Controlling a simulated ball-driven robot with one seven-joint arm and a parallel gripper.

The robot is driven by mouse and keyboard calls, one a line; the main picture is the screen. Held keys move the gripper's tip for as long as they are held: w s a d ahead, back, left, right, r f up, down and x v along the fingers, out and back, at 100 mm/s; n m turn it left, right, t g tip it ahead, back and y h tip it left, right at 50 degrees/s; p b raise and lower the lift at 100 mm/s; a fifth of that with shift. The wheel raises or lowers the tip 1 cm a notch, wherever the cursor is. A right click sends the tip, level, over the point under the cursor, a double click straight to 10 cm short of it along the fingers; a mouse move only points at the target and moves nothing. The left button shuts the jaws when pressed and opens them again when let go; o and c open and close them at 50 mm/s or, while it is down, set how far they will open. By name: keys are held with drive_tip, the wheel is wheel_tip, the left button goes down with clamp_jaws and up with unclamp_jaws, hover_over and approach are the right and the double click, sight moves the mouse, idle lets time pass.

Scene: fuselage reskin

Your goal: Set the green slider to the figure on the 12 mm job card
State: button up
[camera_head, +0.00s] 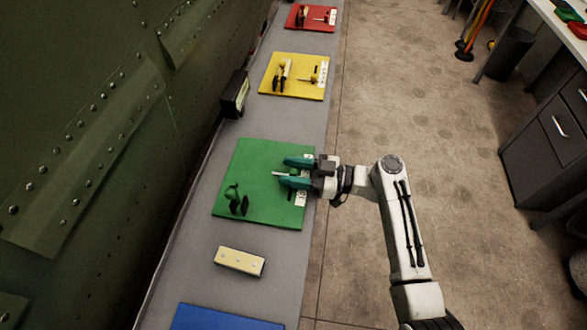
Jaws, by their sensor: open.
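The green board (262,212) lies on the grey bench. A dark green upright part (233,192) and a small black piece beside it stand on its left half. My gripper (283,169) reaches in from the right, its two teal fingers apart over the board's right half. A thin pale rod (280,174) shows between the fingers; I cannot tell if they touch it. A white scale strip (300,198) with marks too small to read lies under and beside the fingers. The green slider itself is not clearly visible, probably hidden by my gripper. No readable 12 mm job card shows.
A yellow board (300,90) and a red board (297,18) lie farther along the bench, a blue board (215,318) nearer. A cream block (240,261) and a black box (235,94) sit on the bench. The riveted green fuselage (80,110) borders the left.

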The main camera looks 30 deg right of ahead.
clamp_jaws()
idle(0.4)
